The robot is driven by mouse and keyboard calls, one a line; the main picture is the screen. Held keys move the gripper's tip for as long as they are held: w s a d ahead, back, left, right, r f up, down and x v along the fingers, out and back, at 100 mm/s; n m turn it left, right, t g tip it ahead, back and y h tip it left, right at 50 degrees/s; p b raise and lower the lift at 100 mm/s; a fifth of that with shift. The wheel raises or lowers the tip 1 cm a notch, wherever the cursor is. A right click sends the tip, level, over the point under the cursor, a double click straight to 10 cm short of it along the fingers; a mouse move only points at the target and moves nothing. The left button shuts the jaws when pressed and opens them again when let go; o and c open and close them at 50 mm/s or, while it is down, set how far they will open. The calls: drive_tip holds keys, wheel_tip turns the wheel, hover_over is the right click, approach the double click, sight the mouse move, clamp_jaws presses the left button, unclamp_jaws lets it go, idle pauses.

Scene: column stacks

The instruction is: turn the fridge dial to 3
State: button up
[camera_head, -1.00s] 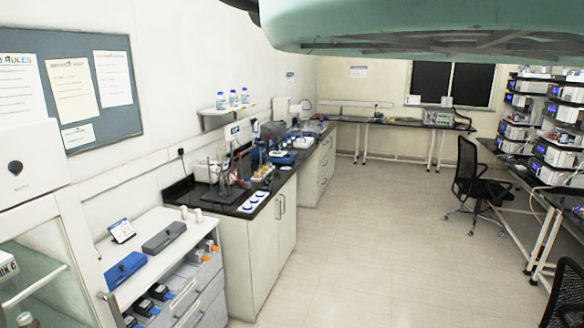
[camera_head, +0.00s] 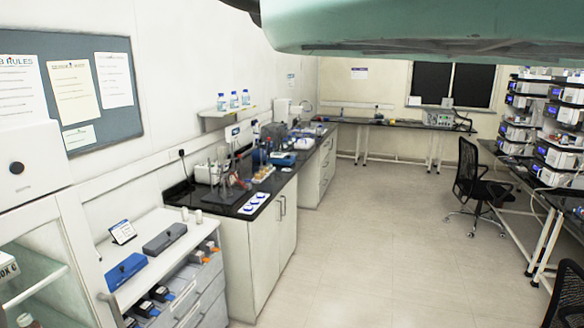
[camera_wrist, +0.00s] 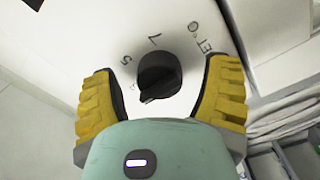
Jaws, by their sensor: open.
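The fridge dial (camera_wrist: 158,77) is a dark round knob on a white panel in the wrist view. The dial also shows small on the fridge's upper panel (camera_head: 38,150) at the far left of the head view. My gripper is not visible there.
A low cabinet (camera_head: 143,225) with a blue box (camera_head: 125,269) and a grey box (camera_head: 165,239) stands right of the fridge. A black-topped bench (camera_head: 232,202) with glassware follows. The floor (camera_head: 375,240) in the middle is clear; a black chair (camera_head: 478,180) stands at the right.

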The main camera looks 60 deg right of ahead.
drive_tip(key=shift+s, duration=0.15)
drive_tip(key=v, duration=0.7)
drive_tip(key=shift+d, duration=0.2)
idle(0.4)
